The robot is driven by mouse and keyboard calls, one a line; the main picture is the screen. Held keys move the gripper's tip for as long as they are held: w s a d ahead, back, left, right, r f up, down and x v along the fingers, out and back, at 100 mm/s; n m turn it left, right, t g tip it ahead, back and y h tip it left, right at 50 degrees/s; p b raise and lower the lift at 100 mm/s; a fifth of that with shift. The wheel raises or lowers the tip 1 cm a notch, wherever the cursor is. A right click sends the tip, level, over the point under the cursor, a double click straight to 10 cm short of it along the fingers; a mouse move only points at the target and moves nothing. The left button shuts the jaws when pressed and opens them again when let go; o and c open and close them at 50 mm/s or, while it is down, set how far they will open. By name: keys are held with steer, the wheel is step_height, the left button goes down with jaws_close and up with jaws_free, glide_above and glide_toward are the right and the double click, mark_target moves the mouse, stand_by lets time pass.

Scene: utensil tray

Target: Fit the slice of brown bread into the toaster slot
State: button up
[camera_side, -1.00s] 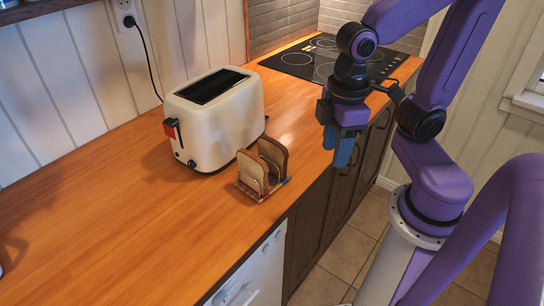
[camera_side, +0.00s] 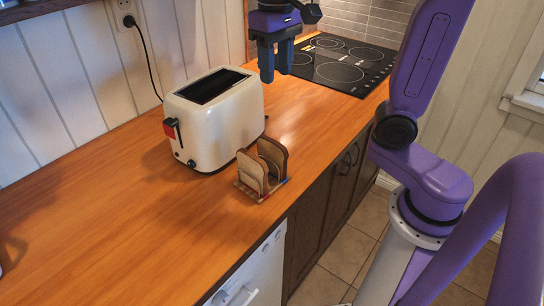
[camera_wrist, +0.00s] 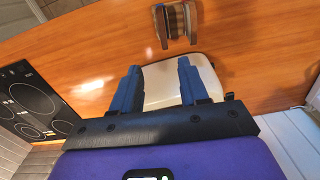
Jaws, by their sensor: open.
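Slices of bread (camera_side: 272,158) stand upright in a small rack on the counter, in front of the toaster; they also show at the top of the wrist view (camera_wrist: 172,22). Which slice is the brown one I cannot tell for sure. The cream toaster (camera_side: 222,122) stands upright with a dark slot opening (camera_side: 212,86) on top and a red-marked lever at its left end. The toaster is partly hidden behind my fingers in the wrist view (camera_wrist: 170,84).
The bread rack (camera_side: 247,190) sits near the counter's front edge. A black cooktop (camera_side: 340,68) lies at the back right. A black cord (camera_side: 152,62) runs from the wall outlet (camera_side: 124,14) down behind the toaster. The wooden counter (camera_side: 90,220) is clear at left.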

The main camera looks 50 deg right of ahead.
glide_above(272, 140)
steer(key=f, duration=1.2)
steer(key=shift+s+d, duration=0.25)
steer(key=shift+w+a+f, duration=0.1)
steer(key=shift+w+f, duration=0.05)
steer(key=shift+f, duration=1.2)
steer(key=shift+w+a+f, duration=0.1)
steer(key=shift+f, duration=1.25)
steer(key=c, duration=0.7)
